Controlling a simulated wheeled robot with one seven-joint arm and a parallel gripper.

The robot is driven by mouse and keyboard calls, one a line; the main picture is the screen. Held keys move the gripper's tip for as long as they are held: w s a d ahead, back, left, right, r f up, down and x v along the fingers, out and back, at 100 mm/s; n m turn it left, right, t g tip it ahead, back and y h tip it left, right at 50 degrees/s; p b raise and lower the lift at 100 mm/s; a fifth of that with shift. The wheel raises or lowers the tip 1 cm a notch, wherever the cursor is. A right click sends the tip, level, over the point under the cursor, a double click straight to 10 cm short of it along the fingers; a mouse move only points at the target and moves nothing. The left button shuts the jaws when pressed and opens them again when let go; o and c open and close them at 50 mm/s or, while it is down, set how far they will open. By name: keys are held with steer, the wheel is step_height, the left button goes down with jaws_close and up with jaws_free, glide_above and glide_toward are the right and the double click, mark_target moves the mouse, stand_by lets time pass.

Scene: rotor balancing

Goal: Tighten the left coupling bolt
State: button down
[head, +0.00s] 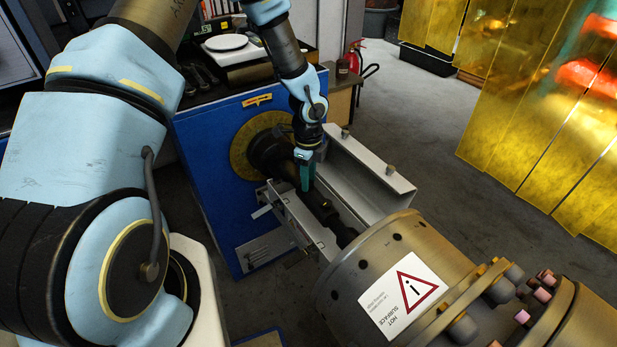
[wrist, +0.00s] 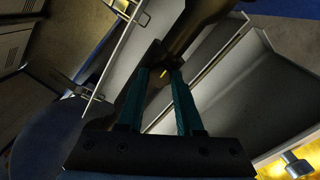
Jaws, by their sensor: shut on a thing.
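My gripper (head: 305,178), with teal fingers, points down at the dark shaft (head: 326,211) between the blue machine and the large brown drum. In the wrist view its two teal fingers (wrist: 160,78) reach into the dark shaft coupling (wrist: 150,58). They are shut on a small part between the tips, where a small yellow mark shows. From its place this looks like the left coupling bolt, but the fingers and shadow hide most of it. The dark hub with a yellow ring (head: 244,150) sits on the blue machine face, just left of my gripper.
Grey metal guards (head: 368,172) run along both sides of the shaft, close to my gripper. The drum (head: 375,255) with a hot-surface label (head: 405,291) stands at the front. Yellow translucent screens (head: 545,110) hang at right. Open floor (head: 440,150) lies between screens and guards.

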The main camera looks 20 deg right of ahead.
stand_by(0.4)
steer(key=c, duration=0.6)
jaws_free()
steer(key=shift+o, duration=0.2)
steer(key=shift+r, duration=0.1)
step_height(320, 180, up, 11)
steer(key=b, duration=0.1)
steer(key=shift+b, duration=0.35)
steer(key=s+a+r+n, duration=0.1)
steer(key=a+r+n, duration=0.2)
steer(key=a+n, duration=0.6)
steer(key=s+a+r+n+t, duration=0.1)
steer(key=a+r+n, duration=0.3)
steer(key=a+n, duration=0.5)
steer(key=s+a+r+n, duration=0.2)
steer(key=a+r+n, duration=0.2)
steer(key=a+n, duration=0.4)
steer(key=a, duration=0.4)
steer(key=shift+r+n+t, duration=0.25)
steer(key=shift+n+t, duration=0.05)
steer(key=shift+n, duration=0.1)
